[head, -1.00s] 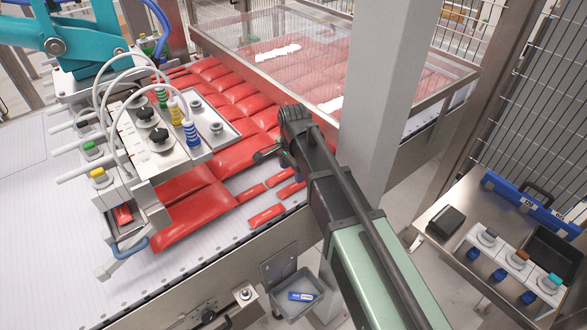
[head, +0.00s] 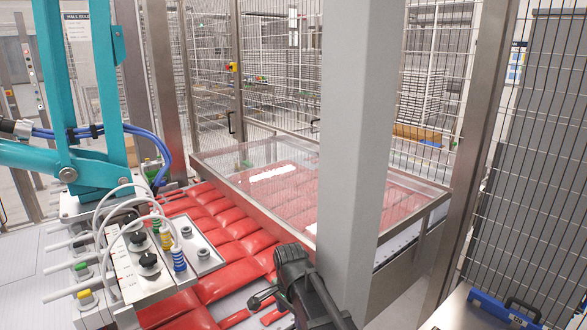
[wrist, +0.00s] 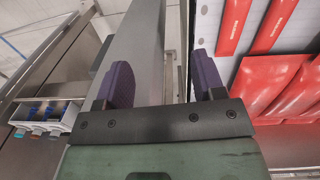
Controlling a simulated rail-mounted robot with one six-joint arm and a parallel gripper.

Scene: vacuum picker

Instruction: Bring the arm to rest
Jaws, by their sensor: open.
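My gripper (wrist: 157,82) shows in the wrist view with its two purple-faced fingers apart. Nothing is held between them; a grey column (wrist: 145,45) stands behind the gap. In the head view my arm's dark end (head: 293,268) is at the bottom, in front of the column's foot (head: 348,255) and beside the red packs (head: 230,280). The fingertips are hard to make out there. In the wrist view red packs (wrist: 272,80) lie to the right of the fingers.
The vacuum picker head (head: 150,260) with its teal arm (head: 90,170) stands over the belt at left. A clear cover (head: 285,165) spans the belt behind. Mesh fencing (head: 530,180) closes the right.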

